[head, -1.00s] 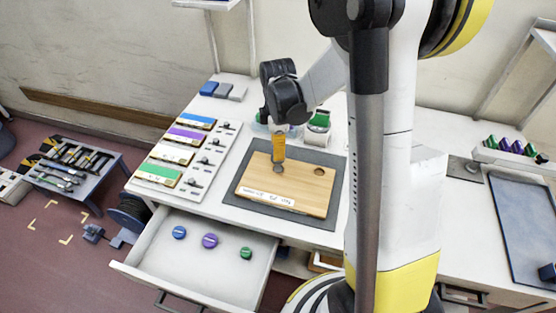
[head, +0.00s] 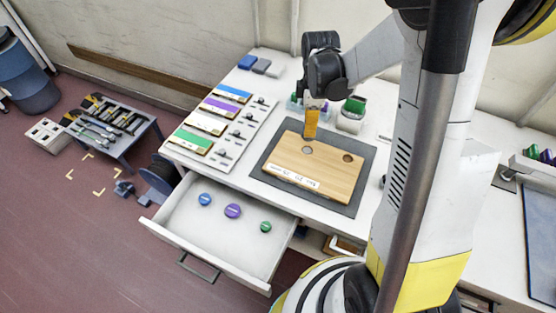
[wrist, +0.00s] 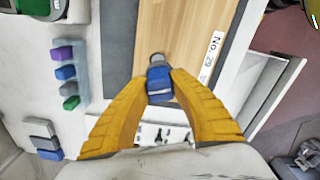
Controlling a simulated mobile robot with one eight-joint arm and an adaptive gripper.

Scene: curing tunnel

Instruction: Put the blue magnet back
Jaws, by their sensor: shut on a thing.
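My gripper (head: 310,138) is low over the wooden board (head: 330,181), by its left round hole (head: 307,151). In the wrist view my yellow fingers (wrist: 158,88) are shut on a blue block-like piece (wrist: 159,84) with a pale line across it. A round grey end or ring (wrist: 157,59) shows just beyond it; I cannot tell whether it is part of the piece or on the board. The piece is hidden in the head view. A round blue knob-like piece (head: 205,199) lies in the open drawer (head: 193,228), beside a purple one (head: 232,211) and a green one (head: 265,227).
A panel with blue, purple, white and green labelled strips (head: 205,122) lies left of the board. A clear bin (wrist: 80,75) holds purple, blue and green blocks. The dark mat (head: 258,165) lies under the board. The open drawer juts out in front.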

